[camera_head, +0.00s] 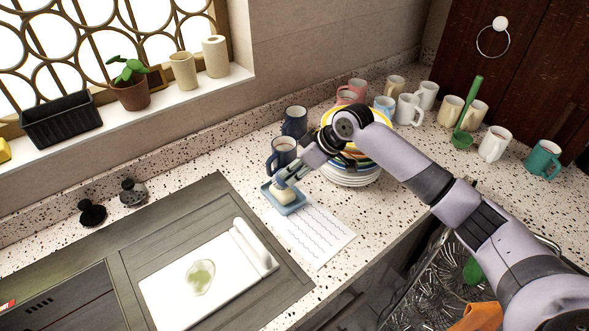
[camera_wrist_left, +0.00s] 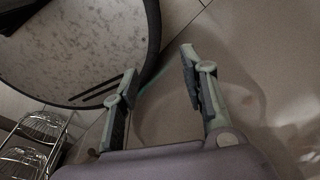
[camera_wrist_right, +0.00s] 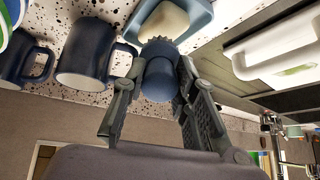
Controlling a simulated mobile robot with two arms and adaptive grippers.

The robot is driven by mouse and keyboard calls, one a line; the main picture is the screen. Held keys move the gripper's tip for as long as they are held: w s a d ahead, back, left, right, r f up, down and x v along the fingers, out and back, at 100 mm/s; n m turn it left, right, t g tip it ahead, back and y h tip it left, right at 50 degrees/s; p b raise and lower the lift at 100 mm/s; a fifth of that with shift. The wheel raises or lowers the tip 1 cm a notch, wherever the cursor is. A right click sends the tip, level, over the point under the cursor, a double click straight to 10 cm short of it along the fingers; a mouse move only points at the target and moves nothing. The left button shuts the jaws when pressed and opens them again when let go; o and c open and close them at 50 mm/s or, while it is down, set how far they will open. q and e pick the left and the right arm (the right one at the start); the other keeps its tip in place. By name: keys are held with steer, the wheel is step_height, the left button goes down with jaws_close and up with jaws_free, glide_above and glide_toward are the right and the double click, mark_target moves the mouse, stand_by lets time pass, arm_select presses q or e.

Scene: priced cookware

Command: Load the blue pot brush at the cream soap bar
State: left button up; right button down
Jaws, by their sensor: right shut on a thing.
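The cream soap bar (camera_head: 285,196) lies in a light blue dish (camera_head: 291,209) on the speckled counter. Soap (camera_wrist_right: 163,20) and dish (camera_wrist_right: 200,14) also show in the right wrist view. My right gripper (camera_head: 283,180) is over the dish, shut on the blue pot brush (camera_wrist_right: 158,79). The brush's dark bristles are at the soap's edge in the right wrist view; I cannot tell whether they touch it. In the head view the gripper mostly hides the brush. My left gripper (camera_wrist_left: 160,68) is open and empty, away from the counter over the floor.
Dark blue mugs (camera_head: 283,150) stand just behind the dish. A plate stack (camera_head: 350,178) is close on its right, partly behind my right arm. A patterned sheet (camera_head: 316,236) lies in front. A white board (camera_head: 208,277) lies over the sink at left. Several mugs stand farther back right.

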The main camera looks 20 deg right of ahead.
steer(key=shift+f, duration=0.65)
stand_by(0.8)
step_height(320, 180, up, 7)
steer(key=p, duration=0.7)
steer(key=shift+r, duration=0.1)
stand_by(0.7)
